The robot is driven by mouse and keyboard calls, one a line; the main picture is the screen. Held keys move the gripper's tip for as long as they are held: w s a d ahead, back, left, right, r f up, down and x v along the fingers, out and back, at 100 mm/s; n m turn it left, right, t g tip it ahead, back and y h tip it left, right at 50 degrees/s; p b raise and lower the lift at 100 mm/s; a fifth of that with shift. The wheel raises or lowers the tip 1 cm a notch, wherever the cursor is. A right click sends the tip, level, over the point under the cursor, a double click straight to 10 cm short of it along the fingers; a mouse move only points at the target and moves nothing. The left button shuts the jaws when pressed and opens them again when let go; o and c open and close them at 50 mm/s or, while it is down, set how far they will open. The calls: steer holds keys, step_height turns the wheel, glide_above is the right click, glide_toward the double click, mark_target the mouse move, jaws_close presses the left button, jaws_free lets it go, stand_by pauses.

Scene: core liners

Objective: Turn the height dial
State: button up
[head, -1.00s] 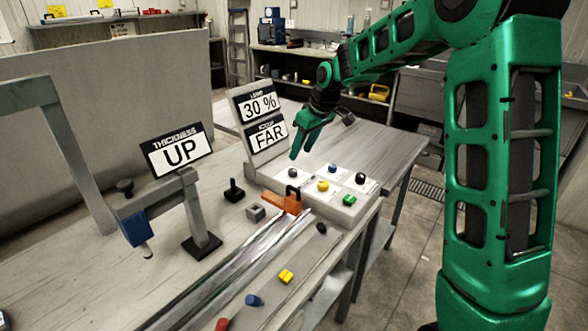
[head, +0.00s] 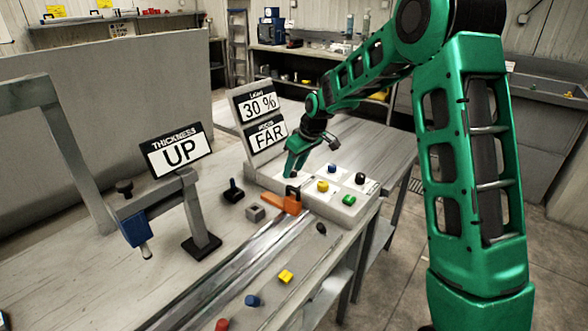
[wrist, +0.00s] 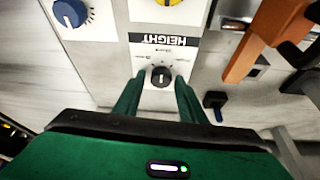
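The height dial (wrist: 161,77) is a small dark round knob with a light pointer mark, on a white panel. Its HEIGHT label (wrist: 163,39) reads upside down in the wrist view. My gripper (wrist: 160,82) is open, with one green fingertip on each side of the dial; a small gap seems to show on both sides. In the head view my gripper (head: 291,168) reaches down to the left end of the control panel (head: 345,212) and mostly hides the dial.
A yellow knob (head: 322,186), a blue knob (head: 332,168), a black knob (head: 360,178) and a green knob (head: 349,200) sit close by. An orange clamp (head: 288,203) stands just in front. Display signs (head: 258,119) stand behind, reading 30 % and FAR.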

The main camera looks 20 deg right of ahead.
steer(key=c, duration=0.7)
steer(key=shift+c, duration=0.2)
steer(key=shift+m, duration=0.3)
steer(key=m, duration=0.2)
steer(key=m+h, duration=0.1)
steer(key=m, duration=0.1)
steer(key=shift+a+t+h, duration=0.1)
steer(key=shift+t+h, duration=0.2)
steer(key=shift+t, duration=0.1)
steer(key=m+h, duration=0.1)
steer(key=m, duration=0.1)
steer(key=m+h, duration=0.1)
steer(key=m, duration=0.2)
steer(key=shift+a+r, duration=0.1)
steer(key=shift+a, duration=0.05)
steer(key=shift+m, duration=0.3)
steer(key=o, duration=1)
steer(key=shift+a, duration=0.1)
steer(key=shift+o, duration=0.2)
